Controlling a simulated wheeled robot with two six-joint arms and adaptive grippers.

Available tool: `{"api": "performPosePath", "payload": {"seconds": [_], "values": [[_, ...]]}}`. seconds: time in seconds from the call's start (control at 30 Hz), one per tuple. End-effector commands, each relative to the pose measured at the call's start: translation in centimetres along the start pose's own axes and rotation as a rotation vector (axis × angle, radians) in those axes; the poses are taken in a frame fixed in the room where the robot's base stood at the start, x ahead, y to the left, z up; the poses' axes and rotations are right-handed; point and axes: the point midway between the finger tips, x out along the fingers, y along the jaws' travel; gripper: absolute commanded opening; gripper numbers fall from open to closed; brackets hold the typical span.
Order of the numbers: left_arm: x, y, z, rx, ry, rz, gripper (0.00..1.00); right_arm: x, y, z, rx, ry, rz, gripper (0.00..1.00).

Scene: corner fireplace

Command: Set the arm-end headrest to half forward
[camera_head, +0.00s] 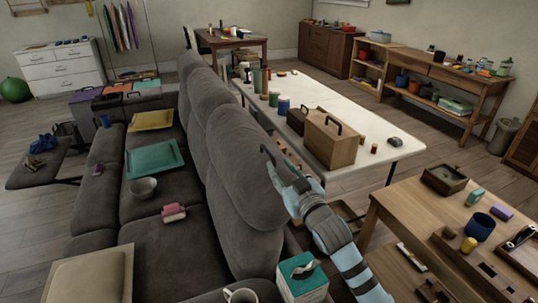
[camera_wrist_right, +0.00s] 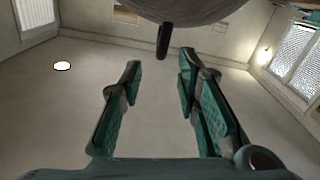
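The grey sofa (camera_head: 196,240) has a row of tall padded headrests along its back. The nearest headrest (camera_head: 243,165), at the near end of the row, stands roughly upright. My right gripper (camera_head: 272,160) is raised beside its right-hand, rear side. In the right wrist view the gripper (camera_wrist_right: 160,62) is open, with nothing between its fingers. A dark peg or lever (camera_wrist_right: 164,40) hangs under a rounded grey padded edge (camera_wrist_right: 205,8), just beyond the fingertips. Whether the fingers touch it I cannot tell. My left gripper is not in view.
A white table (camera_head: 365,132) with a wooden box (camera_head: 330,140) stands behind the sofa. A wooden table (camera_head: 415,205) with small objects is at the right. A teal tissue box (camera_head: 303,280) is below my right arm. A bowl (camera_head: 143,188) and trays lie on the seats.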

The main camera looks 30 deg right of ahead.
Motion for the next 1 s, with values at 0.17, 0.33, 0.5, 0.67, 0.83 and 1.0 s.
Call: {"api": "performPosePath", "payload": {"seconds": [0.17,0.33,0.5,0.67,0.83,1.0], "values": [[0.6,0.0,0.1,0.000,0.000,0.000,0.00,4.1,0.0,0.1,0.001,-0.001,0.001,0.30],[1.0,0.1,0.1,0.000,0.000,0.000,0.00,7.2,0.0,0.2,0.001,-0.002,0.001,0.30],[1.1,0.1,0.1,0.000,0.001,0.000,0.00,8.6,0.0,0.1,-0.001,-0.002,0.000,0.30],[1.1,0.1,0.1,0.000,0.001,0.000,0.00,8.7,0.0,0.1,-0.001,-0.003,0.000,0.30],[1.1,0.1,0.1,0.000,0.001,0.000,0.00,8.7,0.0,0.1,-0.001,-0.003,0.000,0.19],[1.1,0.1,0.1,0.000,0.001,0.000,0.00,8.7,0.0,0.1,-0.001,-0.003,0.000,0.00]]}}
